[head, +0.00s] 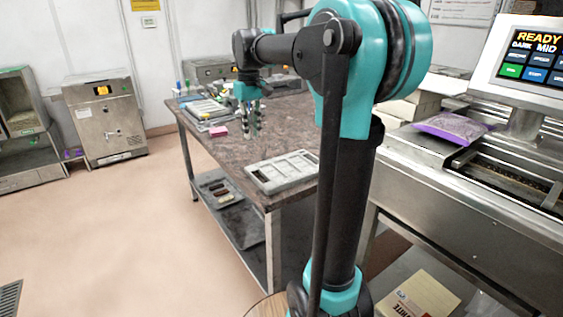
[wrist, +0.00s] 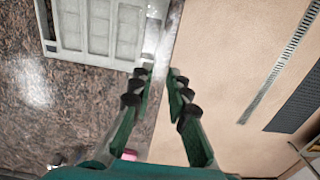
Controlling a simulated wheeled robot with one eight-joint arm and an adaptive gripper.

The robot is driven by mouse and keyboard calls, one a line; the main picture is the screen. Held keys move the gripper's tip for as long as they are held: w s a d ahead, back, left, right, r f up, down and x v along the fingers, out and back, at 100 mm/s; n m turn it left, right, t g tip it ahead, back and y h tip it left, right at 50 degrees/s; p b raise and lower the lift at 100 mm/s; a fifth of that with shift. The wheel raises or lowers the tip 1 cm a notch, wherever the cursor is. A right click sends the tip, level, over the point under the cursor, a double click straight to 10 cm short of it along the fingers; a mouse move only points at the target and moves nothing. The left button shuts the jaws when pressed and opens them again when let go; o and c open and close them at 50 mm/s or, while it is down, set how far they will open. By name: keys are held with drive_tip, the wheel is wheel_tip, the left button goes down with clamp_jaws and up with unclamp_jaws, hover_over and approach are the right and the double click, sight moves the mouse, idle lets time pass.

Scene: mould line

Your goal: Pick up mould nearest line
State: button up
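A pale grey mould (head: 285,172) with rectangular compartments lies flat on the near end of the brown table, on the side by the steel line. It also shows in the wrist view (wrist: 98,40), at the top left and cut off by the frame edge. More tray-like pieces (head: 208,112) lie at the table's far left; I cannot tell if they are moulds. My gripper (head: 255,132) hangs over the table beyond the grey mould, apart from it. In the wrist view my gripper (wrist: 160,75) has its fingers spread with nothing between them, by the table edge.
A pink block (head: 220,131) sits on the table beside the far trays. The steel line (head: 450,180) stands at the right, with a purple-edged bag (head: 450,128) on it. A lower shelf (head: 238,222) holds dark items. The floor (head: 110,230) at left is clear.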

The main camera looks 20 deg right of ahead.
wheel_tip(320, 180, down, 12)
drive_tip(key=shift+w+r, duration=0.1)
drive_tip(key=shift+r, duration=0.1)
drive_tip(key=shift+s+d+f, duration=0.1)
drive_tip(key=shift+s+f, duration=0.05)
drive_tip(key=shift+f, duration=1.25)
drive_tip(key=shift+s+d+f, duration=0.1)
drive_tip(key=shift+f, duration=1.3)
drive_tip(key=shift+c, duration=0.4)
clamp_jaws()
